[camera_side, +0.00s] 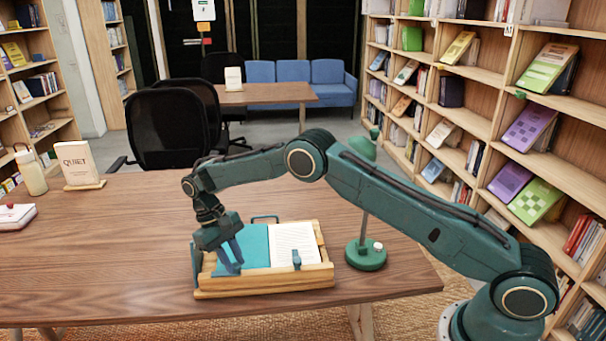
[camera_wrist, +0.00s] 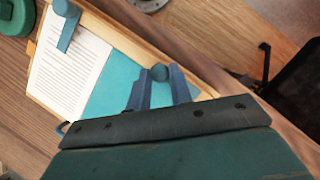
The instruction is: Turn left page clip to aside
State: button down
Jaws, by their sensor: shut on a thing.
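A wooden book stand (camera_side: 265,291) on the table holds an open book with a teal left page (camera_side: 256,243) and a white printed right page (camera_side: 292,240). My gripper (camera_side: 234,258) reaches down over the teal page. In the wrist view its two blue-grey fingers (camera_wrist: 160,77) are on either side of the round knob of the left page clip (camera_wrist: 160,72), closed on it. The rest of that clip is hidden behind the fingers. The right page clip (camera_side: 296,258) lies over the lower edge of the white page; it also shows in the wrist view (camera_wrist: 69,33).
A green lamp base (camera_side: 366,254) stands close to the right of the stand. A small display book (camera_side: 77,162), a bottle (camera_side: 31,171) and a white-and-red item (camera_side: 15,216) are at the table's left end. A black chair (camera_side: 167,128) stands behind. The table left of the stand is clear.

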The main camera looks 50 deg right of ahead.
jog(key=c, duration=1.3)
grip_release()
jog(key=shift+o, duration=0.2)
jog(key=shift+d+m+y, duration=0.2)
jog(key=shift+m+y, duration=0.6)
jog(key=shift+m, duration=1.2)
